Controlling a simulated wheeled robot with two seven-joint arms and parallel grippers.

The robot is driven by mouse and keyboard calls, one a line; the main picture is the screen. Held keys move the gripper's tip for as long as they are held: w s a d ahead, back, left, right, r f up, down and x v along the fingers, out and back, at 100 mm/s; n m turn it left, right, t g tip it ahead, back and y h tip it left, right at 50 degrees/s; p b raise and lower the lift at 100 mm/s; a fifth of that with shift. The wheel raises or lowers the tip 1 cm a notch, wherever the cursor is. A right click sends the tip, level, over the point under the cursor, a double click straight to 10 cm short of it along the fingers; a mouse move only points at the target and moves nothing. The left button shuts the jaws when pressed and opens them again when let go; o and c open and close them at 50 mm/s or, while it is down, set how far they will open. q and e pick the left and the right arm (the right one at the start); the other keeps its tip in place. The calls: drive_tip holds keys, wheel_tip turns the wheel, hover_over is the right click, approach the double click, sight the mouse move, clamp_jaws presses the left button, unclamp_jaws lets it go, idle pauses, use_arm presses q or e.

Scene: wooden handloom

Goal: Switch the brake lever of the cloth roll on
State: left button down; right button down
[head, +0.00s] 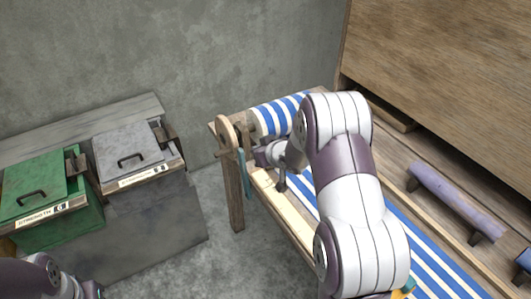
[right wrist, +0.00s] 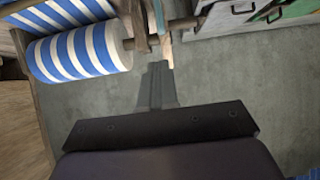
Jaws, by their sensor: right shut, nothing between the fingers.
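The cloth roll (head: 279,116), wound with blue-and-white striped cloth, lies across the far end of the loom. It also shows at upper left in the right wrist view (right wrist: 75,50). A round wooden disc (head: 225,132) is at its left end. A thin teal lever (head: 242,165) hangs beside the disc, and a teal piece shows at the top edge of the wrist view (right wrist: 160,14). My right gripper (head: 257,157) is close beside the lever; its fingers (right wrist: 157,68) are shut and empty, just below the wooden parts at the roll's end. I cannot tell whether they touch. My left gripper is out of view.
A green bin (head: 48,225) and a grey bin (head: 135,165) stand at left against the wall. A loom post (head: 235,200) stands below the disc. My right arm covers much of the striped cloth. A tall wooden panel (head: 450,75) rises at right.

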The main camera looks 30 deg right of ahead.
drive_tip(key=s+d+f+m+g+h, duration=0.1)
drive_tip(key=s+f+g, duration=0.15)
drive_tip(key=s, duration=0.45)
drive_tip(key=s+f+g+h, duration=0.1)
drive_tip(key=s+g+h, duration=0.1)
drive_tip(key=s+g, duration=0.35)
drive_tip(key=s+a+r+g+y, duration=0.1)
drive_tip(key=s+a+r, duration=0.1)
drive_tip(key=s+a, duration=0.4)
drive_tip(key=s+a+r+y, duration=0.1)
drive_tip(key=s+a+r, duration=0.1)
drive_tip(key=s+a, duration=0.4)
drive_tip(key=shift+s+r+g, duration=0.4)
drive_tip(key=shift+s, duration=1.5)
